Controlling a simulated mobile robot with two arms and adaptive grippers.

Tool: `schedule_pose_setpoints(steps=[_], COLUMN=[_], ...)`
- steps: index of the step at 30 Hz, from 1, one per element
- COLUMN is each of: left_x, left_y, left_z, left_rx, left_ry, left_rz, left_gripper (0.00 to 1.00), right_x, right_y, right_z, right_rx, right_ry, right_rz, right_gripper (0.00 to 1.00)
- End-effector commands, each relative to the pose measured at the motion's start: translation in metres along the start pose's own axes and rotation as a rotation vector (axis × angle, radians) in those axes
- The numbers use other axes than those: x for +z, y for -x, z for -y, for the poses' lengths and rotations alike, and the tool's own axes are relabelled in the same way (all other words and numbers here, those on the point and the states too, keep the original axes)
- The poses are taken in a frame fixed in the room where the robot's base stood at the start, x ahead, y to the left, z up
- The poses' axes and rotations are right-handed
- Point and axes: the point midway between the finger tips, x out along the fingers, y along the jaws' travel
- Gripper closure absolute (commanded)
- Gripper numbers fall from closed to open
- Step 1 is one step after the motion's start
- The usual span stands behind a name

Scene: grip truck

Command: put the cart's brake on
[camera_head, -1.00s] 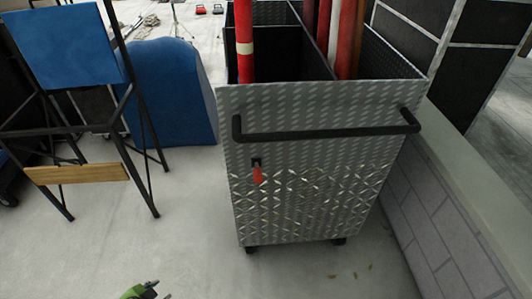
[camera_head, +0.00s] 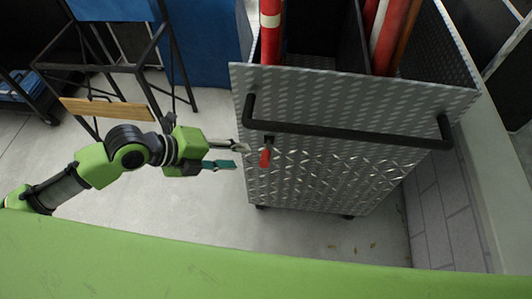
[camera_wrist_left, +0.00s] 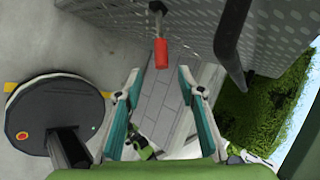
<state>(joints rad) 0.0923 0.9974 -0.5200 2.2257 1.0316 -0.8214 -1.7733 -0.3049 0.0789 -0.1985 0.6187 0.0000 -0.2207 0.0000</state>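The cart (camera_head: 330,175) is a grey patterned metal box with a black handle bar (camera_head: 345,135) across its near side. The brake lever (camera_head: 265,157) is a small red handle on a black mount, hanging down below the bar's left end. My left gripper (camera_head: 240,156) is open, with its fingers pointing right at the lever, just left of it. In the left wrist view the red lever (camera_wrist_left: 161,53) is ahead of and between the two spread fingertips (camera_wrist_left: 160,80), and nothing is between the fingers. My right gripper is not in view.
Red and brown rolls (camera_head: 390,35) stand in the cart. A black-framed chair (camera_head: 115,75) with a wooden bar and a blue piece of furniture (camera_head: 205,45) are at the left. A low brick wall (camera_head: 445,215) runs close along the cart's right side.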

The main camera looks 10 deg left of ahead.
Motion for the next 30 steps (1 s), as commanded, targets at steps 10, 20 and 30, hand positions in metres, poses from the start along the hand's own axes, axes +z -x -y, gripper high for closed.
schedule_pose_setpoints(steps=[10,20,30], left_x=[-0.001,0.001,0.001], left_y=[-0.063,-0.109,-0.117], left_z=[0.004,0.002,0.001], left_rx=[-0.004,-0.003,-0.002], left_ry=[0.005,0.003,0.001], left_rz=[-0.002,0.002,0.002], left_gripper=[0.64,0.64,0.64], right_x=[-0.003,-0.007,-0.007], right_y=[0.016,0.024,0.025], right_z=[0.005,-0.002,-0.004], right_rx=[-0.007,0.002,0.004], right_ry=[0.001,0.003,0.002], right_rz=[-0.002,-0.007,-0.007], right_gripper=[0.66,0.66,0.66])
